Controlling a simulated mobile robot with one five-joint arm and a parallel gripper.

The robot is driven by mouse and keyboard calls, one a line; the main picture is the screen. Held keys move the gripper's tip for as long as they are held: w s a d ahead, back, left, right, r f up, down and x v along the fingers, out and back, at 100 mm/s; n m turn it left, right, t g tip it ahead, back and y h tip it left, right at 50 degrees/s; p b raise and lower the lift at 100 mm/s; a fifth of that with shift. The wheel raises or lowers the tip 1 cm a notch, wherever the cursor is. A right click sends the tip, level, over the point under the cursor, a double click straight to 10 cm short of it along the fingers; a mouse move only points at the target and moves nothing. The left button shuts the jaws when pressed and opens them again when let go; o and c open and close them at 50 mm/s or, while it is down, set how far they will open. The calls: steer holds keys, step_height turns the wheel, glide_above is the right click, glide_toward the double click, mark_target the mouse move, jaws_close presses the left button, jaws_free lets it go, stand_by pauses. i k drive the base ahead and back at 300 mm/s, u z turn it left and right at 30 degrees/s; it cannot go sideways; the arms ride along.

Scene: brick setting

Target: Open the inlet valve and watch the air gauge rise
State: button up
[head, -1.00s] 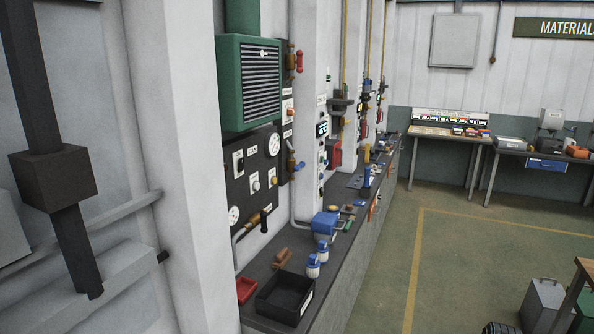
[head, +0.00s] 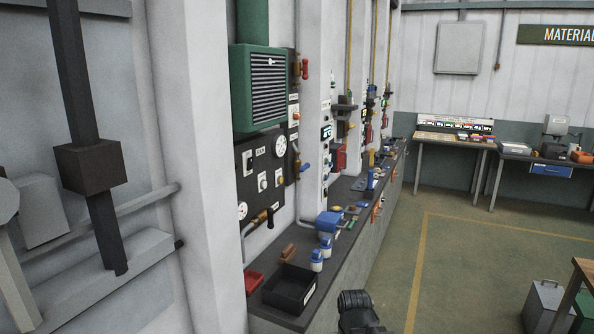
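A black panel (head: 250,168) on the left wall carries a round white gauge (head: 280,146) at its upper right. A second white gauge (head: 242,211) sits at its lower left. Their needles are too small to read. A brass valve with a dark handle (head: 258,218) sits on a pipe at the panel's lower edge. I cannot tell which is the inlet valve. A dark ribbed part of my arm shows at the bottom; no gripper fingers are visible.
A bench along the wall holds a black tray (head: 304,298), a red tray (head: 253,280), blue-and-white bottles (head: 317,260) and a blue device (head: 328,222). A green louvred box (head: 258,88) hangs above the panel. Grey cases (head: 543,303) stand right; the marked floor between is clear.

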mark_target(307, 165)
steer(key=u, duration=0.1)
steer(key=i, duration=1.65)
steer(key=z, duration=0.1)
